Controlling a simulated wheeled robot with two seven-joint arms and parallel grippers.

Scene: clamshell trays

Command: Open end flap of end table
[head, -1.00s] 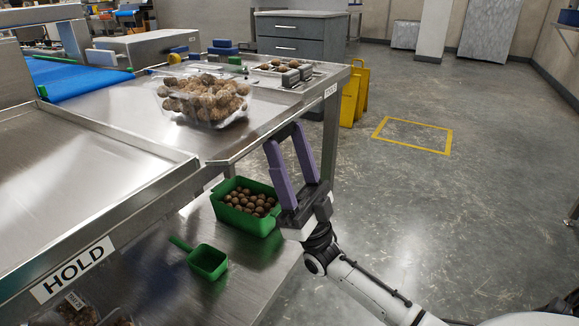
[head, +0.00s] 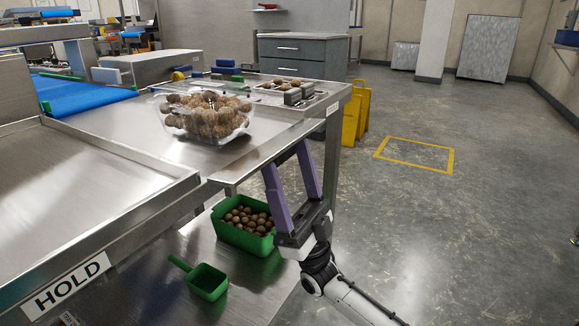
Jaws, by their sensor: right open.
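The steel end table (head: 128,122) runs from the left towards the back right, with a small white label on its far right corner. I cannot make out a separate end flap for certain. My right gripper (head: 287,158) comes up from the lower right, its two purple fingers open and apart. The fingertips are at the table's front right edge, overlapping it in the picture. A dark part shows at the tips; I cannot tell whether they touch the edge. Nothing is seen held between the fingers. My left gripper is not in view.
A clear clamshell (head: 203,133) of brown round items stands on the table. Below are a green bin (head: 222,232) of similar items and a green scoop (head: 207,283). A steel tray (head: 75,185) marked HOLD is at left. Yellow floor sign (head: 350,122); open floor right.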

